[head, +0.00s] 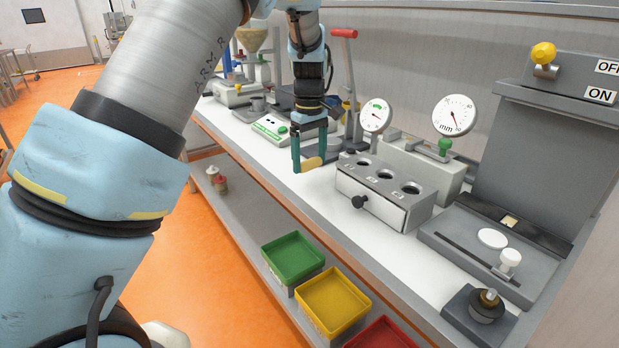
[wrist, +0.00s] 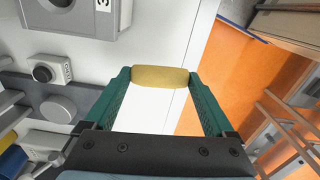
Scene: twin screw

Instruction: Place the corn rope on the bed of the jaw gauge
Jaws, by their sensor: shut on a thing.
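My gripper (head: 308,162) is shut on the corn rope (wrist: 160,77), a short yellow roll. The wrist view shows the roll lying crosswise between the two green fingertips (wrist: 160,78). In the head view the corn rope (head: 311,163) is held near the bench's front edge, left of the box with round holes. A grey device with a dial marked mm (head: 455,115) and a green knob stands behind that box; it looks like the jaw gauge. The box hides its lower front, so I cannot make out its bed.
The holed box (head: 385,190) with a drawer stands close right of my gripper. A smaller dial (head: 376,115) and a red-handled lever (head: 344,34) stand behind. Green (head: 292,257), yellow (head: 333,300) and red (head: 385,335) trays sit lower in front. A grey panel device (head: 490,260) is at right.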

